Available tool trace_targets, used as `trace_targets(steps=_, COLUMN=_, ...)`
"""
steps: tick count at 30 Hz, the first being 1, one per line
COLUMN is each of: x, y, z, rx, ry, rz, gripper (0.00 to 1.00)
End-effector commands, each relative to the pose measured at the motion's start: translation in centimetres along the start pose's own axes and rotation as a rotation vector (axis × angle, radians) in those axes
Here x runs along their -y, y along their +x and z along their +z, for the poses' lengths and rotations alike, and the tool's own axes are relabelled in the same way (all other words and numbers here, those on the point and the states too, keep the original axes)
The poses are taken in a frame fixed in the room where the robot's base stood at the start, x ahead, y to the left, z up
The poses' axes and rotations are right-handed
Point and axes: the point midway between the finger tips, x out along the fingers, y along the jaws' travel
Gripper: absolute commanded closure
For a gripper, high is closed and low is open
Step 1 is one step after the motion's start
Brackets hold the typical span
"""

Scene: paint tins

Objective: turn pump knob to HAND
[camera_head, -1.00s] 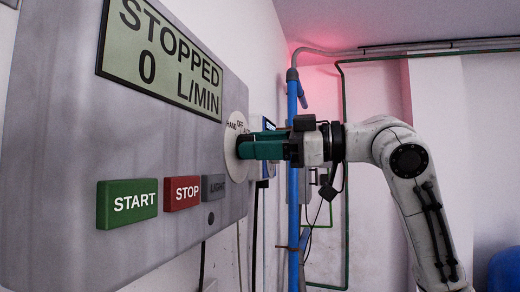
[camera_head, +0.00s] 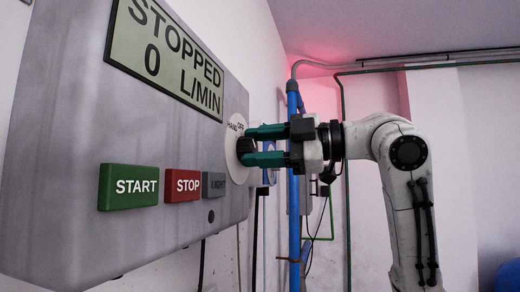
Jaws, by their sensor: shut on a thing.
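The pump knob (camera_head: 245,147) is a small black grip on a round white dial (camera_head: 234,160) at the panel's right edge. The dial's HAND and OFF labels show at its top left and top; its right side is hidden at this steep angle. My gripper (camera_head: 246,146) comes from the right with its green fingers one above the other, shut on the knob between their tips. I cannot tell which label the knob points to. The display (camera_head: 165,55) reads STOPPED, 0 L/MIN.
Below the display sit a green START button (camera_head: 128,187), a red STOP button (camera_head: 182,185) and a grey LIGHT block (camera_head: 213,185). A blue vertical pipe (camera_head: 294,215) stands behind my gripper. A blue rounded object (camera_head: 508,277) is at the lower right.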

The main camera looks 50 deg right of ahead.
Motion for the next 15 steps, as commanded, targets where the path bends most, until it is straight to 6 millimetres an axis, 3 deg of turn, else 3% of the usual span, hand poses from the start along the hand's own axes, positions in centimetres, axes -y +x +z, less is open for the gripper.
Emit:
trace_targets(steps=14, x=0.15, y=0.05, z=0.05, rx=0.002, ry=-0.014, rz=-0.005, gripper=0.83)
trace_targets(steps=15, x=0.15, y=0.06, z=0.04, rx=0.002, ry=-0.014, rz=-0.005, gripper=0.5)
